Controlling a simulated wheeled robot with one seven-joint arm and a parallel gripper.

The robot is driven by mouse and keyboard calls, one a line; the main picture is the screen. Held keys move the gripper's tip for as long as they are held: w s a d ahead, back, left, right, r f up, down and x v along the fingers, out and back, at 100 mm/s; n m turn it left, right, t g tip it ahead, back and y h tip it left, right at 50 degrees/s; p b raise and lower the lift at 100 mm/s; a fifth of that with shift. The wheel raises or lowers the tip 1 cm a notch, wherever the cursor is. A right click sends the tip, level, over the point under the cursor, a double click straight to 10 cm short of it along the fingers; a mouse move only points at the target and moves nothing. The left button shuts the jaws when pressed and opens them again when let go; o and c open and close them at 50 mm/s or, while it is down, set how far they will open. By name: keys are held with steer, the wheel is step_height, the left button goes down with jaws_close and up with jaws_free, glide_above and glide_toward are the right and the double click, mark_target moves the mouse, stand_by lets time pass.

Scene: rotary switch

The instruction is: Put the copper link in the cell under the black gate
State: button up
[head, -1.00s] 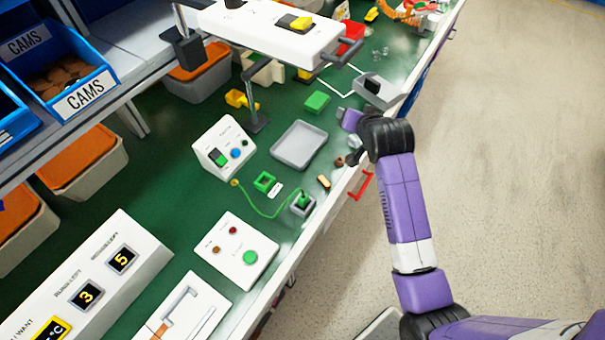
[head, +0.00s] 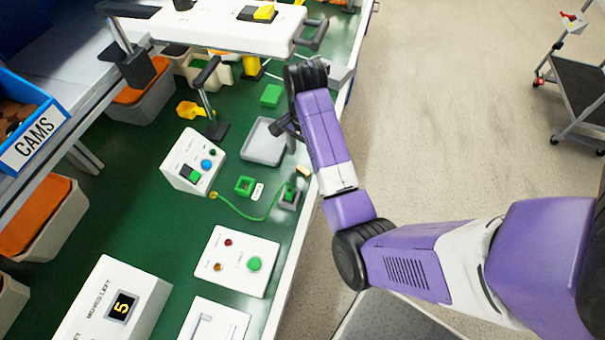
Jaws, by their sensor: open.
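My gripper (head: 284,127) hangs over the right side of the shallow grey tray (head: 262,158) on the green bench; it is open, with nothing seen between its fingers. I cannot make out a copper link; small brown pieces that lay near the tray earlier are covered by my arm. A small tan piece (head: 303,170) lies at the bench edge, just below my gripper in the picture. I cannot pick out a black gate or its cell.
A white box with green and blue buttons (head: 193,163) stands left of the tray. A white panel with a green button (head: 236,262) lies nearer. The floor at right is clear up to a trolley (head: 580,90).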

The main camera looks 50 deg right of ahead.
mark_target(303, 170)
steer(key=f, duration=0.4)
steer(key=shift+s+a, duration=0.1)
steer(key=shift+a, duration=0.2)
steer(key=shift+f, duration=0.65)
jaws_close()
steer(key=shift+r, duration=0.1)
